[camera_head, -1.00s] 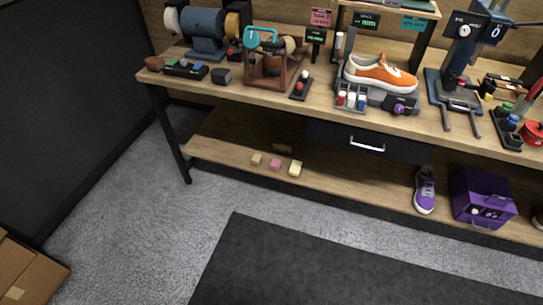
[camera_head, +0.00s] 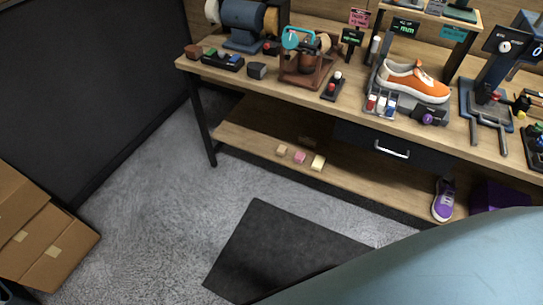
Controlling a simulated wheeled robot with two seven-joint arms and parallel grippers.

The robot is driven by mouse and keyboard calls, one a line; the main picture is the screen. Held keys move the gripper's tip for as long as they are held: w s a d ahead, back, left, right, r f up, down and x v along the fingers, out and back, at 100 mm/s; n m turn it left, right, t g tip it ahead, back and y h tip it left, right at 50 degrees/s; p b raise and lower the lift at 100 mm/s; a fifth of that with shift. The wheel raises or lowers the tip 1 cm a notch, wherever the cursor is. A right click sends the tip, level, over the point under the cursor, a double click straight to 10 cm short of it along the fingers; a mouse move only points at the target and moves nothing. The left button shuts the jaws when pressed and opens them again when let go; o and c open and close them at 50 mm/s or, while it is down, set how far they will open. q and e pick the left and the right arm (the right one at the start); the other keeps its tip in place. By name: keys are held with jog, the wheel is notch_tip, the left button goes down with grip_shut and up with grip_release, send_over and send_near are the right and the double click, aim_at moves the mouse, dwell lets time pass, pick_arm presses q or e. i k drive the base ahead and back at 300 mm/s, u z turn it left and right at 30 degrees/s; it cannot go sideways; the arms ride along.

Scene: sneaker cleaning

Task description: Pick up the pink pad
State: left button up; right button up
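The pink pad (camera_head: 299,157) is a small block on the lower shelf (camera_head: 245,137) of the workbench. It sits between a tan block (camera_head: 282,150) on its left and a pale yellow block (camera_head: 318,163) on its right, with small gaps. Neither gripper's fingers show in the head view. A large smooth pale blue-grey surface, probably part of my own arm, fills the lower right corner and hides the floor and part of the lower shelf there.
The bench top (camera_head: 300,95) holds a grinder (camera_head: 243,22), an orange sneaker (camera_head: 414,80) and several tools. A drawer with a handle (camera_head: 392,150) hangs above the lower shelf. A purple sneaker (camera_head: 443,200) stands on that shelf. Cardboard boxes (camera_head: 45,245) are at the left; a dark mat (camera_head: 270,240) lies on the floor.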

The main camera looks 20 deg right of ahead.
aim_at(300, 157)
jog(key=i, duration=2.35)
jog(key=z, duration=3)
